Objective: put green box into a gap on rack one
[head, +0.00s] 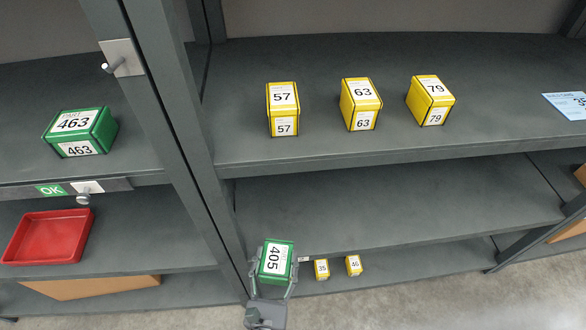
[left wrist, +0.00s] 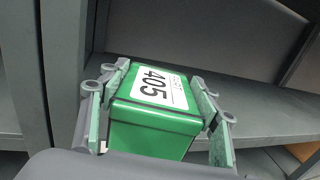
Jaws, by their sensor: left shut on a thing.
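A green box labelled 405 (head: 275,260) is in my left gripper (head: 273,268), low in the head view in front of the rack's middle shelf. The left gripper is shut on it, with one finger on each side. In the left wrist view the green box (left wrist: 157,104) fills the middle between the fingers (left wrist: 158,100), label up, with a shelf behind it. Another green box labelled 463 (head: 79,132) sits on the upper shelf of the left bay. The right gripper is not in view.
Yellow boxes 57 (head: 283,109), 63 (head: 360,103) and 79 (head: 430,100) stand on the upper shelf (head: 240,155). The middle shelf (head: 400,205) is bare. Small yellow boxes (head: 322,269) stand lower. A grey upright (head: 165,110) separates the bays. A red tray (head: 48,237) is left.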

